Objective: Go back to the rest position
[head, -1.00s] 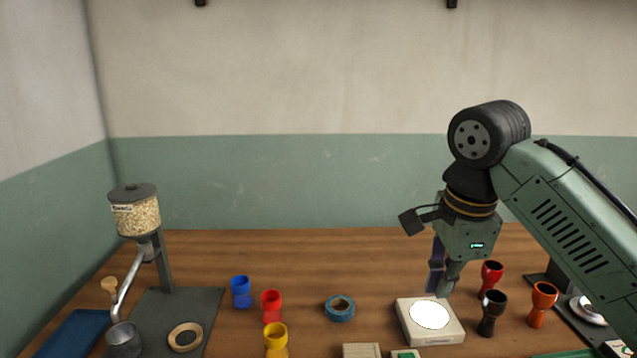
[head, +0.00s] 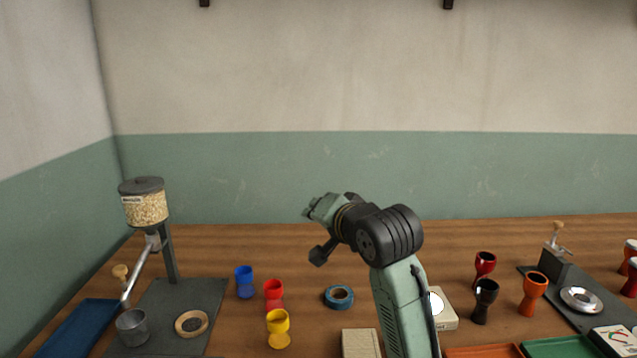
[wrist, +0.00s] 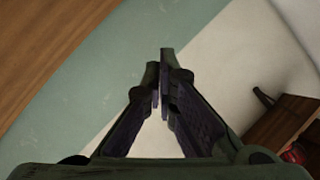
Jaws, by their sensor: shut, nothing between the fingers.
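My gripper (head: 314,206) is raised above the table in the head view, pointing up and to the left, clear of every object. In the wrist view its two dark fingers (wrist: 161,85) are together with nothing between them. The wrist view looks at the green and cream wall, tilted, with the wooden table at the upper left. My arm rises in front of a white box with a round bright top (head: 441,308) and hides part of it.
Blue (head: 244,282), red (head: 273,295) and yellow (head: 278,328) goblets stand left of a blue tape roll (head: 339,296). Dark red (head: 484,267), black (head: 484,300) and orange (head: 532,293) goblets stand right of my arm. A grain dispenser (head: 145,205) stands at the left.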

